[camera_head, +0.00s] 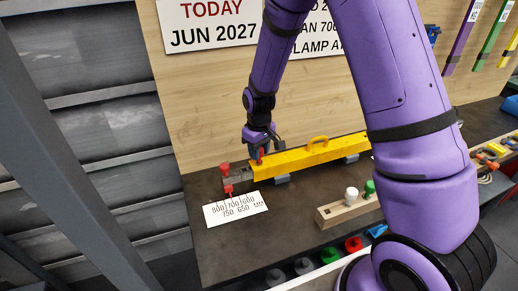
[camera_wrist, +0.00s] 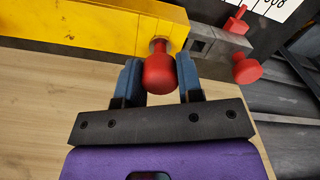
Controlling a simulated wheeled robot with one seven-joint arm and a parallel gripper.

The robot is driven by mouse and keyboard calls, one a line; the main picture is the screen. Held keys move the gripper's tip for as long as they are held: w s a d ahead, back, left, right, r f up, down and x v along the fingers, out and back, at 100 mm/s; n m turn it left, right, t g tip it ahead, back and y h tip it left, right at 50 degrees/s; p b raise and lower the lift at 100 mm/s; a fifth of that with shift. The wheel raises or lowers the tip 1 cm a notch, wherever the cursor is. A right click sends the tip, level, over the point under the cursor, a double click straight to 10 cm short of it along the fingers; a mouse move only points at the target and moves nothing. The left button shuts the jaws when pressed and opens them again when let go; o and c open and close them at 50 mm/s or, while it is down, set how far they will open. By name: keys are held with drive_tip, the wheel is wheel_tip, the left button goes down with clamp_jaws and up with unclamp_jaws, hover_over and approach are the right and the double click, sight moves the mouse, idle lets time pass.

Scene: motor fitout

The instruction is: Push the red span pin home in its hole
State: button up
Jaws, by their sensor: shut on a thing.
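My gripper (camera_wrist: 160,80) is shut on the pin's head, with a blue-padded finger on each side. In the head view, my gripper (camera_head: 262,150) is at the left end of the yellow beam (camera_head: 312,157), with the red pin (camera_head: 260,155) showing at its fingers.
A second red knob (camera_wrist: 246,69) sits on the grey block beside the beam, close to my gripper. A white number card (camera_head: 235,209) lies in front. A wooden block (camera_head: 345,209) with a white and a green peg stands to the right.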

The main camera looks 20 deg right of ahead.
drive_tip(key=shift+f, duration=0.2)
drive_tip(key=o, duration=1)
wheel_tip(320, 180, up, 11)
drive_tip(key=shift+f, duration=0.1)
